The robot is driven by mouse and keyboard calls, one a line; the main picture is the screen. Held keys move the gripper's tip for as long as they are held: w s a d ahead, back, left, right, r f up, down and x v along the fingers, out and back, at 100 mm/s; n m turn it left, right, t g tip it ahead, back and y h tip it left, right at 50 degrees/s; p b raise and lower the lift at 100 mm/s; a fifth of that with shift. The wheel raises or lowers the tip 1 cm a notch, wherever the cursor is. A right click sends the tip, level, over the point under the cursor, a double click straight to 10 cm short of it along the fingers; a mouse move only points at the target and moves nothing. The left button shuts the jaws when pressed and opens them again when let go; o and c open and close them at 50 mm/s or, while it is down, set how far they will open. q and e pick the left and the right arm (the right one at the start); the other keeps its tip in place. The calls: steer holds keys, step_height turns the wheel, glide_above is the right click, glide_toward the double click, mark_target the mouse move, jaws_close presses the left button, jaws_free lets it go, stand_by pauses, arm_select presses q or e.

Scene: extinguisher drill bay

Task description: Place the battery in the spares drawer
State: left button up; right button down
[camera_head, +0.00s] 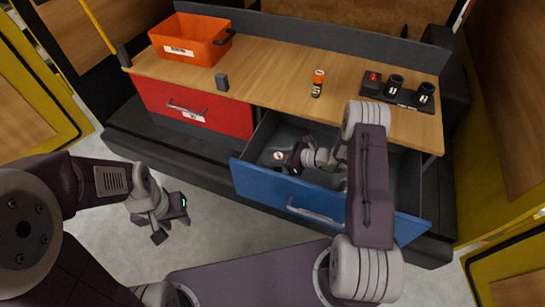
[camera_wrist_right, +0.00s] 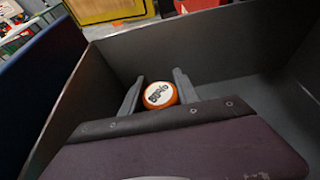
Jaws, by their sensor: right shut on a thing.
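The blue drawer (camera_head: 262,185) under the bench is pulled open, and its grey inside shows in the right wrist view (camera_wrist_right: 240,45). My right gripper (camera_head: 287,157) is down inside this drawer. In the right wrist view its two fingers are shut on a round, orange-rimmed battery (camera_wrist_right: 160,95) with a white printed end. That battery's end also shows small in the head view (camera_head: 278,156); whether it touches the drawer floor I cannot tell. Another orange-and-black battery (camera_head: 318,83) stands upright on the bench. My left gripper (camera_head: 172,230) is open and empty, low over the floor at left.
A red drawer (camera_head: 190,108) at left is shut. The bench's middle is mostly clear.

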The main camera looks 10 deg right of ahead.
steer(key=shift+f, duration=0.25)
steer(key=shift+f, duration=0.1)
steer(key=shift+f+b, duration=0.55)
steer(key=shift+b, duration=0.1)
steer(key=c, duration=0.9)
jaws_free()
steer(key=shift+r, duration=0.1)
